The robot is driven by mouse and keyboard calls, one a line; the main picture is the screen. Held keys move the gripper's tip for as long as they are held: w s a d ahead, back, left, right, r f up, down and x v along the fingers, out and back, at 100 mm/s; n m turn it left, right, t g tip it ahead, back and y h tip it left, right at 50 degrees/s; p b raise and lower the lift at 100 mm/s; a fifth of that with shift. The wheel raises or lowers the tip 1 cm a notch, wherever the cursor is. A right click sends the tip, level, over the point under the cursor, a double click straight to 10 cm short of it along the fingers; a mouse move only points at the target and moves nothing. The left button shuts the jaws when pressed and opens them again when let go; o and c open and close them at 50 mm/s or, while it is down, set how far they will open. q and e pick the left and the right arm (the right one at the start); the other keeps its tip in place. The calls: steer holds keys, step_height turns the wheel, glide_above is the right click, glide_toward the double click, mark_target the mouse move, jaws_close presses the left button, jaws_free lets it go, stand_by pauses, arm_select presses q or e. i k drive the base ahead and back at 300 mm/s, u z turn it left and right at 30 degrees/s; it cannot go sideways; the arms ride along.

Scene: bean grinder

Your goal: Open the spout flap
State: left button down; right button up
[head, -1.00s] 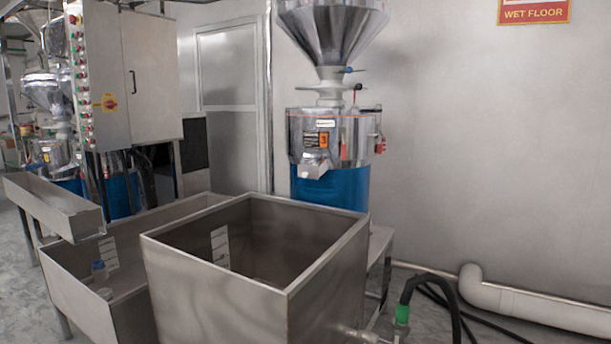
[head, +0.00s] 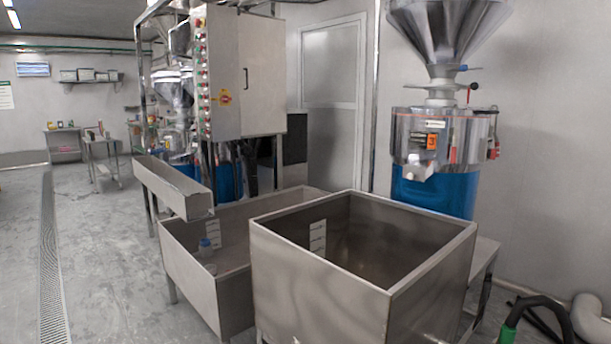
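The bean grinder (head: 440,135) stands against the back wall at the right in the head view. It has a steel cone hopper (head: 445,35) on top, a steel drum body and a blue base (head: 432,190). A small metal spout (head: 416,172) juts from the front of the drum, below an orange label. The spout is small in view, and I cannot tell how its flap stands. Neither of my grippers is in view.
A square steel tank (head: 330,290) stands in front of the grinder, with a lower steel trough (head: 215,285) and a chute (head: 172,185) to its left. A control cabinet (head: 240,75) stands behind. Open floor (head: 100,255) lies at the left.

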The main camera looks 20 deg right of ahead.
mark_target(411, 172)
steer(key=u, duration=0.55)
steer(key=i, duration=2.65)
steer(key=z, duration=2.2)
